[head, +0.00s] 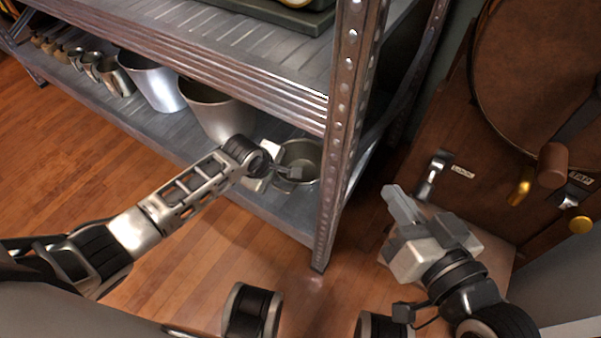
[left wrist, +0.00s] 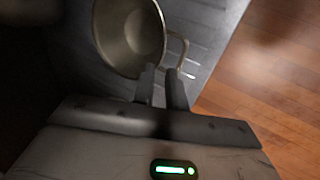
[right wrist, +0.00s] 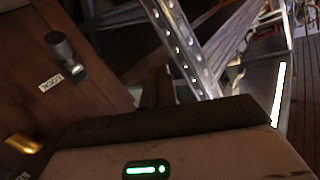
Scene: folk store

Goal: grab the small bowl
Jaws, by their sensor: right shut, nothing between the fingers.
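The small bowl is a metal, cup-like vessel with a looped handle; it sits on the lower shelf beside the front post in the head view (head: 303,153). In the left wrist view the bowl (left wrist: 130,35) shows its open mouth, with the handle on its right. My left gripper (head: 288,174) is at the bowl's near left side. In the left wrist view its fingertips (left wrist: 161,70) are apart, close to the rim and handle; whether they touch is unclear. My right gripper (head: 393,192) is shut and empty, right of the shelf post; its fingers (right wrist: 158,80) also show in its wrist view.
The metal shelf post (head: 345,120) stands just right of the bowl. A larger metal pot (head: 212,108) stands left of it, then a bucket (head: 150,80) and several smaller cups. The upper shelf (head: 250,85) hangs above. A wooden cabinet (head: 455,130) stands at right.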

